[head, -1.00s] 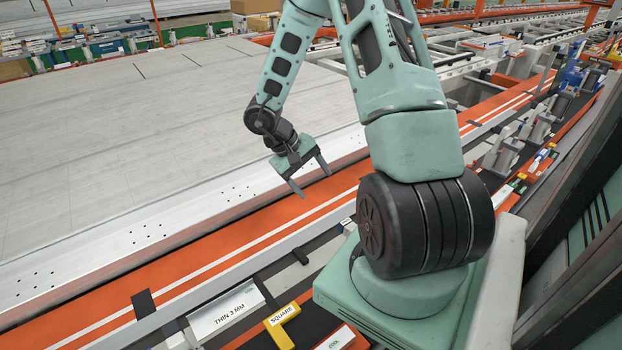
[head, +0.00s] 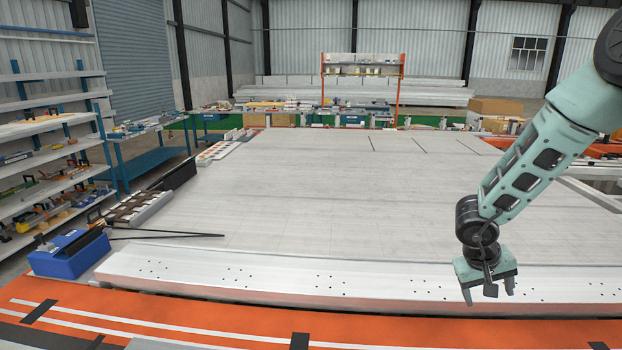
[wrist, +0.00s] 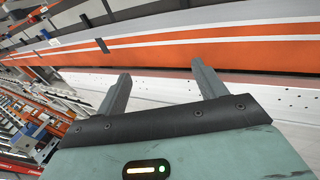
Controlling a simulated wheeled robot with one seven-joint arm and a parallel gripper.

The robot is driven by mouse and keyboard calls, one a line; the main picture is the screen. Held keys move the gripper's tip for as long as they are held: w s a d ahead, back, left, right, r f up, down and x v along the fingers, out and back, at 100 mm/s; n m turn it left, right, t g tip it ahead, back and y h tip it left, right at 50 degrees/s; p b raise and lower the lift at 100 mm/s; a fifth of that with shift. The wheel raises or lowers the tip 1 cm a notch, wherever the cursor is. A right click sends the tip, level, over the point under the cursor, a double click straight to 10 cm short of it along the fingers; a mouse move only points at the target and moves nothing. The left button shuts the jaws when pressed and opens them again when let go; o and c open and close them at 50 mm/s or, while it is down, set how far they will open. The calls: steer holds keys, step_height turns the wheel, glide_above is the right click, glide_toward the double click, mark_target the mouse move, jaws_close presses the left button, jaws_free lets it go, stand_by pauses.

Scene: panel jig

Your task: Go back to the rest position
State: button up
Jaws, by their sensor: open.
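My gripper (head: 489,294) hangs at the right of the head view, fingers pointing down, in front of the pale perforated rail along the near edge of the large panel surface. In the wrist view my gripper (wrist: 160,85) shows two dark fingers apart with nothing between them. It is open and empty. Beyond the fingers the wrist view shows the white perforated rail (wrist: 150,90) and the orange strip. No contact with the rail can be seen.
The wide grey panel surface (head: 300,200) is mostly clear. The perforated rail (head: 330,285) and an orange strip (head: 230,325) run along its near side. A blue box (head: 70,255) stands at the left end, near shelves (head: 45,165) with tools. An orange-framed rack (head: 362,68) stands behind.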

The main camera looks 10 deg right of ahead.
steer(key=w+a+n+t+y+b, duration=0.25)
steer(key=w+a+t, duration=0.35)
steer(key=a, duration=0.5)
steer(key=s+a+n+y+b, duration=0.2)
steer(key=a+n+y+b, duration=0.25)
steer(key=a, duration=1.35)
steer(key=s+a+f+n+g+y+b, duration=0.1)
steer(key=s+a+g+b, duration=0.15)
steer(key=s+a, duration=0.35)
steer(key=s+a+f+n+g+y+b, duration=0.1)
steer(key=s+a+n+g+b, duration=0.15)
steer(key=s, duration=0.65)
steer(key=s+d+f+g+h+b, duration=0.1)
steer(key=s+d+f+h+b, duration=0.1)
steer(key=s, duration=0.8)
steer(key=shift+d+n+h+b, duration=0.3)
steer(key=shift+n+h+b, duration=0.2)
steer(key=shift+h, duration=0.2)
steer(key=shift+f, duration=0.1)
